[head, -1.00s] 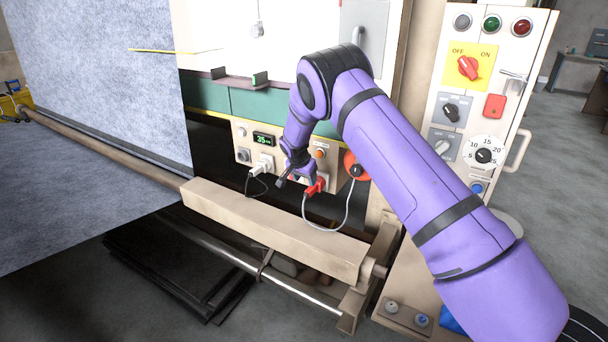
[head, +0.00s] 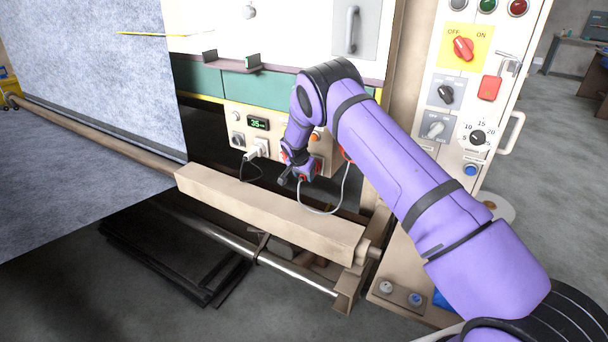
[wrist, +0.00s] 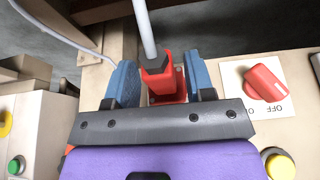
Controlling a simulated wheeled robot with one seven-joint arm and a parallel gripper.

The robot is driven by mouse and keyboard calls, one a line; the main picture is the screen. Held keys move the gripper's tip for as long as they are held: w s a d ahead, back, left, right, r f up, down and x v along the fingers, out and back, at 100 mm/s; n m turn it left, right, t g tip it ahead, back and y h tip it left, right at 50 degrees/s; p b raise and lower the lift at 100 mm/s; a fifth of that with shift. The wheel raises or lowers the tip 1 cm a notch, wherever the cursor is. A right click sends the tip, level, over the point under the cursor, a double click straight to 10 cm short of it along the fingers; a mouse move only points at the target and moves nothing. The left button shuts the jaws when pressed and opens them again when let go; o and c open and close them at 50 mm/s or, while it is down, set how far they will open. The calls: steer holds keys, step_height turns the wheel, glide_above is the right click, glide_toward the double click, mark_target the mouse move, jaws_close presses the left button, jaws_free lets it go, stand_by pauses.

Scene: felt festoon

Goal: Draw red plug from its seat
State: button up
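The red plug (wrist: 165,84) sits between the two blue fingers of my gripper (wrist: 162,84) in the wrist view, with a pale cable (wrist: 145,28) leaving its dark end. The fingers stand apart on both sides of it. A narrow gap seems to show on the left; contact on the right is unclear. In the head view my gripper (head: 300,175) is at the lower panel and mostly hides the red plug. The grey cable (head: 322,211) loops below it.
A white plug (head: 257,149) with a dark cable sits to the left on the control panel (head: 232,125), beside a display (head: 258,124). A beige beam (head: 265,212) runs below my gripper. A red rotary switch (wrist: 265,82) is right of the fingers in the wrist view.

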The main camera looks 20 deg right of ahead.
steer(key=c, duration=0.8)
steer(key=shift+s+a, duration=1.6)
steer(key=shift+a, duration=0.05)
steer(key=shift+s+a, duration=0.1)
steer(key=shift+s, duration=0.05)
